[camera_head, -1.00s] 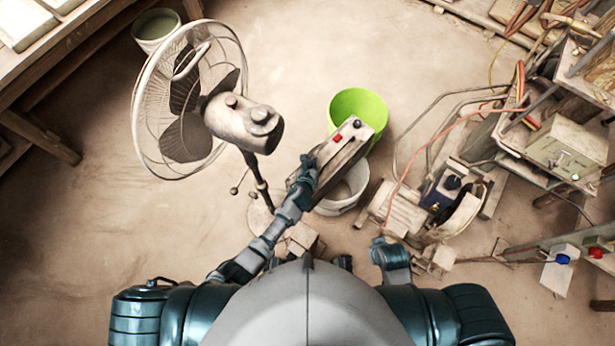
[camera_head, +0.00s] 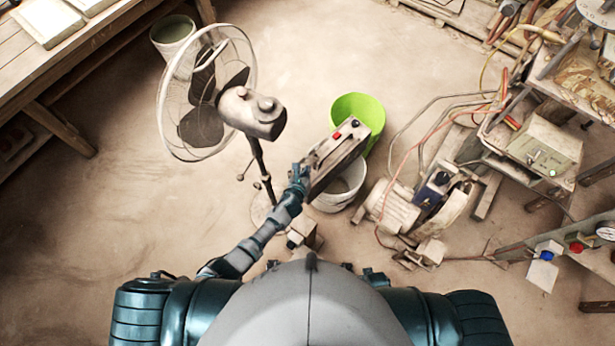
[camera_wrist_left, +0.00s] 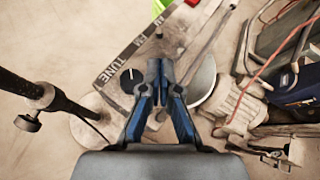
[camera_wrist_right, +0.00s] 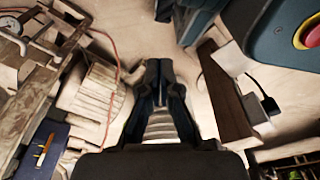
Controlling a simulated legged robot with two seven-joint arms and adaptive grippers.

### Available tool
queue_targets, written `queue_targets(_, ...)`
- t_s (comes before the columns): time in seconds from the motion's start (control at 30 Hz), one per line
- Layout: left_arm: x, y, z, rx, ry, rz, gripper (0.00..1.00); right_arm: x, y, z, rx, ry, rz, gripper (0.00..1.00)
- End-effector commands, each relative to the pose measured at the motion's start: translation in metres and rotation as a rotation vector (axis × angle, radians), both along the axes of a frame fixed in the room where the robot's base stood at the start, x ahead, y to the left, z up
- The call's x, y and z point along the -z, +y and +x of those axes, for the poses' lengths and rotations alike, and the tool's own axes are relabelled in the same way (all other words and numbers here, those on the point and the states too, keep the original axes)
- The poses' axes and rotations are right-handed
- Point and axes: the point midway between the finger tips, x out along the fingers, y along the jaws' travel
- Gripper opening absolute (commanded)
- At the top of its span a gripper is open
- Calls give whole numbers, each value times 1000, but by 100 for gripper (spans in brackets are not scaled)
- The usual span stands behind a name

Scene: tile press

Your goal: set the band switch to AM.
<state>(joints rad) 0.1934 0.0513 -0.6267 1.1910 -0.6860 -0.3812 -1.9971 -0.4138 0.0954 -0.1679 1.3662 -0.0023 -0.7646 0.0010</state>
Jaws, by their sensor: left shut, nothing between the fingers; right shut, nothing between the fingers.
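A grey box-shaped panel unit (camera_head: 338,160) with a red button (camera_head: 337,135) stands near the middle of the head view. The left wrist view shows its face (camera_wrist_left: 122,62) with the word TUNE, a black knob (camera_wrist_left: 131,80), a small dark upright lever (camera_wrist_left: 158,33) and a red part (camera_wrist_left: 192,2). My right gripper (camera_wrist_right: 158,68) is shut and empty, away from the unit.
A fan (camera_head: 252,112) stands left of the unit. A green bucket (camera_head: 366,105) and a white bucket (camera_head: 340,194) are behind and beside it. A motor (camera_head: 393,205) with hoses and a cluttered bench (camera_head: 545,145) fill the right. Bare floor lies at left.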

Motion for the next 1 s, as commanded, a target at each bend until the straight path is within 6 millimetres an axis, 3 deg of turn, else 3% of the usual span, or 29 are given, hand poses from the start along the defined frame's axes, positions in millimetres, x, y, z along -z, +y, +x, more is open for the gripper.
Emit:
queue_targets(0.53, -1, 4, -1, -2, 3, -2, 0, 8, -1, -8, -1, 4, 0, 0)
queue_targets(0.67, 11, 12, -12, -69, 55, -75, 0, 8, -1, -8, -1, 4, 0, 0)
queue_targets(0.77, 34, 30, -33, -218, 158, -227, 0, 8, -1, -8, -1, 4, 0, 0)
queue_targets(0.87, 66, 55, -69, -464, 301, -455, 0, 8, -2, -8, -1, 4, 0, 0)
queue_targets(1.0, 115, 95, -136, -909, 490, -802, 0, 8, -1, -8, -1, 4, 0, 0)
